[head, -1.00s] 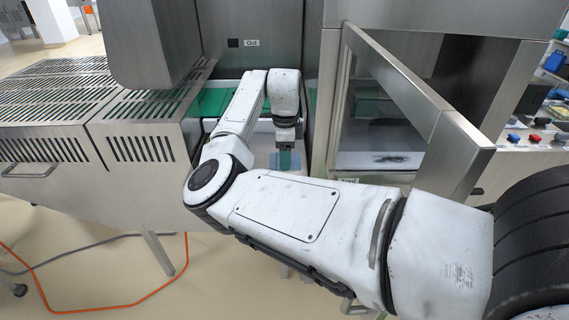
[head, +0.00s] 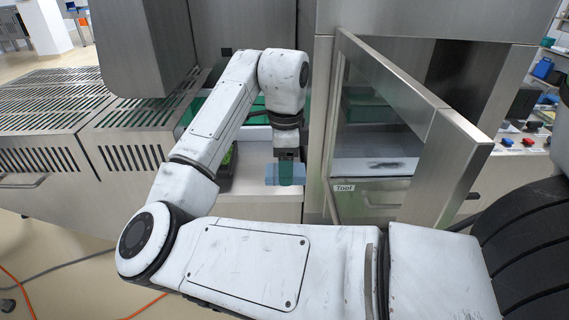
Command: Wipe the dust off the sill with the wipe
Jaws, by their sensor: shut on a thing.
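My gripper (head: 286,179) points down and is shut on a blue wipe (head: 271,175), which sticks out on both sides of the fingers. It is over or in front of a white surface left of the steel door frame; I cannot tell whether the wipe touches it. The pale sill (head: 350,168) shows through the door's glass, to the right of my gripper. A dark smear of dust (head: 386,165) lies on it. My gripper and wipe are apart from the dust, with the frame post between them in the picture.
A steel-framed glass door (head: 455,160) stands open towards me, with its edge near my arm. A drawer labelled "Tool" (head: 344,188) is below the sill. The white surface (head: 255,196) holds a dark and green object (head: 227,165). A slatted steel cover (head: 140,115) is at the left.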

